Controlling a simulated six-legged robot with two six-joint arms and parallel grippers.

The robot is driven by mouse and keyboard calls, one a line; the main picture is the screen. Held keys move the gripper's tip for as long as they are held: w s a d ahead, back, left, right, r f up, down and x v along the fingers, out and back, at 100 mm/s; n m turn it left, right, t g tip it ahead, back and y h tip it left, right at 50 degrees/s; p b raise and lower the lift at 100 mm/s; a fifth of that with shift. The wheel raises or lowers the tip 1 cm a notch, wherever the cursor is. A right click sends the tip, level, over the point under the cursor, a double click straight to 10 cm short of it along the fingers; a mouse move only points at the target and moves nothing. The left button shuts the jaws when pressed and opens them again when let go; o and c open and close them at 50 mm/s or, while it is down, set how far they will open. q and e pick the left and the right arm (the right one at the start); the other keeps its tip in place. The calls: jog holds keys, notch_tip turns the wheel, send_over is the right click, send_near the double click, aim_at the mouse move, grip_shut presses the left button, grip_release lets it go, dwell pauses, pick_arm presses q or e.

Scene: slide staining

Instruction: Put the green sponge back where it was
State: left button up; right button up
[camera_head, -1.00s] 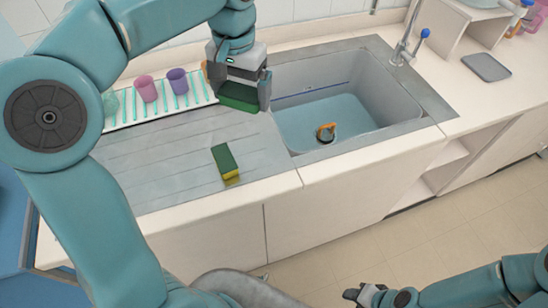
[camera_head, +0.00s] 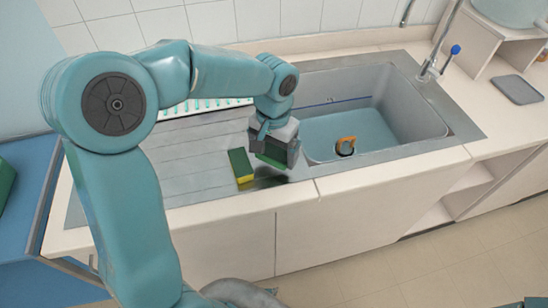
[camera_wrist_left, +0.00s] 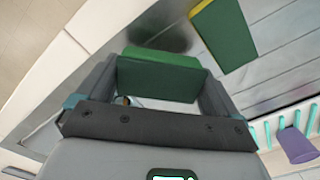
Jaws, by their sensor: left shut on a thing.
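My left gripper (camera_head: 273,152) is shut on a green sponge (camera_head: 270,161), pointing down over the front right of the metal drainboard, near the sink. The held sponge (camera_wrist_left: 158,76) sits between both fingers in the left wrist view. I cannot tell whether it touches the metal. A second sponge (camera_head: 240,165), dark green with a yellow side, lies on the drainboard (camera_head: 196,161) just left of the gripper. It also shows in the left wrist view (camera_wrist_left: 225,36), apart from the held one. My right gripper is out of view.
The sink basin (camera_head: 371,132) is right of the gripper, with an orange and dark object (camera_head: 346,146) in it. A tap (camera_head: 431,68) stands at its far right. A ribbed white rack (camera_head: 205,104) lies behind the drainboard; a purple cup (camera_wrist_left: 297,145) shows in the wrist view.

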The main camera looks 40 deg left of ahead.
aim_at(275, 160)
pick_arm(q)
jog(key=f, duration=0.3)
jog(key=shift+w+d+f, duration=0.1)
jog(key=shift+w+f, duration=0.05)
jog(key=shift+w, duration=0.05)
jog(key=shift+s, duration=0.15)
jog(key=shift+f, duration=0.15)
jog(key=o, duration=0.6)
jog(key=shift+c, duration=0.2)
jog(key=shift+r, duration=0.35)
notch_tip(275, 160, up, 12)
jog(key=shift+f+p, duration=0.1)
jog(key=shift+p, duration=0.2)
jog(key=shift+f, duration=0.1)
